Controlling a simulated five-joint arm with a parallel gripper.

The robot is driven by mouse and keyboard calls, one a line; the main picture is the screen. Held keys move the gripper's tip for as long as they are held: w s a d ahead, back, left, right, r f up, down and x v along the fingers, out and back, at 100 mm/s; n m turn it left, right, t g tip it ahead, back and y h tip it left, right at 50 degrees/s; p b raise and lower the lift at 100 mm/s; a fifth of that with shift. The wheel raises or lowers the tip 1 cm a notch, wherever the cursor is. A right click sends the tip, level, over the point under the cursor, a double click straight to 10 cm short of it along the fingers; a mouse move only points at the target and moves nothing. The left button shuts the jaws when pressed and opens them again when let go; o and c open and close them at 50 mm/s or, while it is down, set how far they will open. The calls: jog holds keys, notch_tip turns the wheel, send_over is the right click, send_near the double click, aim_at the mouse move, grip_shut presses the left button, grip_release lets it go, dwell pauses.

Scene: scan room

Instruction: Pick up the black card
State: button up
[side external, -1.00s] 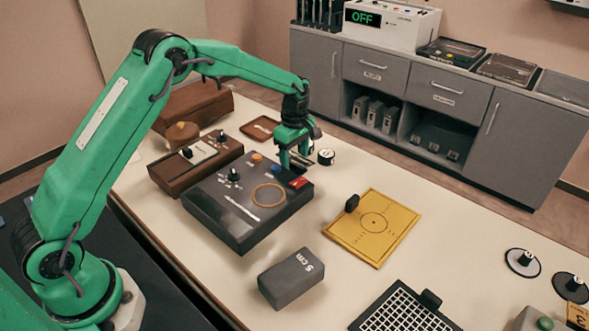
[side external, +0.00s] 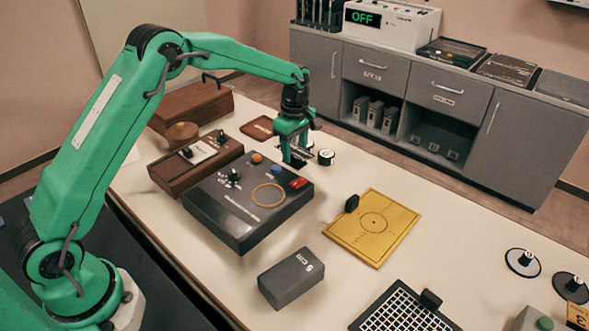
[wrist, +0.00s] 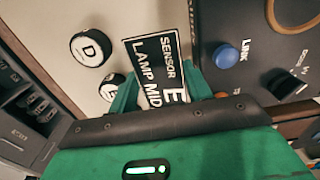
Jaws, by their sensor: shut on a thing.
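The black card (wrist: 158,62) with white lettering, including "SENSOR" and "LAMP MID", shows in the wrist view between the green fingers of my gripper (wrist: 160,88). My gripper is shut on it. In the side external view my gripper (side external: 297,161) hangs at the far edge of the dark control box (side external: 240,218). The card is too small and too covered by the fingers to make out clearly there. The fingers and palm hide part of the card in the wrist view.
The control box's blue button (wrist: 226,56) lies close to the card in the wrist view. A round marker "D" (wrist: 90,48) and another marker (wrist: 111,88) are on its other side. A yellow plate (side external: 388,240) and a grey block (side external: 291,279) lie nearer; pale table is clear between.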

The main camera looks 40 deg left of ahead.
jog(key=shift+w+r, duration=0.1)
jog(key=shift+r, duration=0.8)
jog(key=s+d+r, duration=0.6)
jog(key=d, duration=0.4)
jog(key=shift+r, duration=0.35)
